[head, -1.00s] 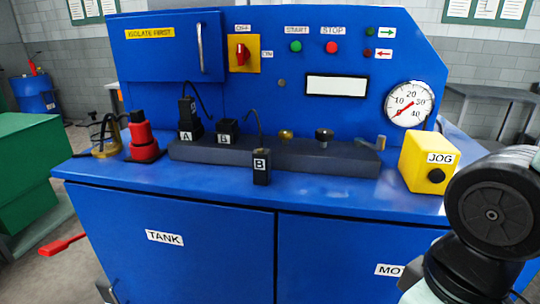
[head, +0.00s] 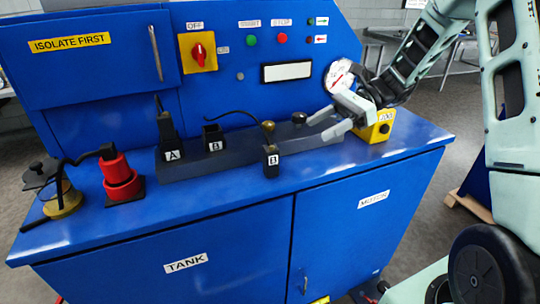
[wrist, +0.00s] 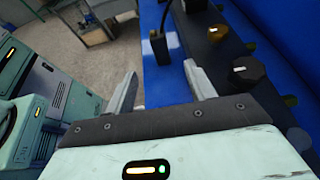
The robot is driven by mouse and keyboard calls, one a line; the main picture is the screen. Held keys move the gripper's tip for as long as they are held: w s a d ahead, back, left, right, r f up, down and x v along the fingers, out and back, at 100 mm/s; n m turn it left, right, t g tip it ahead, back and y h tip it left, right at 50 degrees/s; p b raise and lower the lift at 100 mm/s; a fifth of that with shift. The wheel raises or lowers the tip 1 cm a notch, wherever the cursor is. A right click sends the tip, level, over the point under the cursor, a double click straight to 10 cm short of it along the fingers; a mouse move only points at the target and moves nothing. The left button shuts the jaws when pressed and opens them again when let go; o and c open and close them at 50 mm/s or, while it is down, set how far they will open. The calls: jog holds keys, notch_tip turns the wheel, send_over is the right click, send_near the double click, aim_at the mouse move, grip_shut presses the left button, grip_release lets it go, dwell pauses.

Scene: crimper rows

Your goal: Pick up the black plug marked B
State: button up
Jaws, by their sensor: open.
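The black plug marked B (head: 271,162) stands upright on the blue bench top, just in front of the dark grey rail (head: 240,155). Its cable runs back to the left. It also shows in the wrist view (wrist: 159,46), beyond the fingertips. My gripper (head: 326,126) is open and empty, to the right of the plug and apart from it. In the wrist view the gap between my fingers (wrist: 160,76) shows bare blue bench. The socket marked B (head: 213,138) is on the rail, left of the plug.
A brass knob (head: 268,127) is right behind the plug, and a black knob (head: 299,118) is near my fingers. A plug marked A (head: 167,128) is farther left. The yellow JOG box (head: 376,130) is partly behind my gripper.

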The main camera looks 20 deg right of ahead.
jog(key=p, duration=0.3)
send_near(264, 158)
jog(key=x, duration=0.5)
jog(key=shift+s+d, duration=0.1)
jog(key=shift+s, duration=0.05)
jog(key=p+x, duration=0.2)
jog(key=x, duration=0.2)
jog(key=shift+a+r, duration=0.1)
jog(key=shift+a, duration=0.1)
jog(key=shift+a+f, duration=0.3)
jog(key=shift+a, duration=0.1)
jog(key=c, duration=1.1)
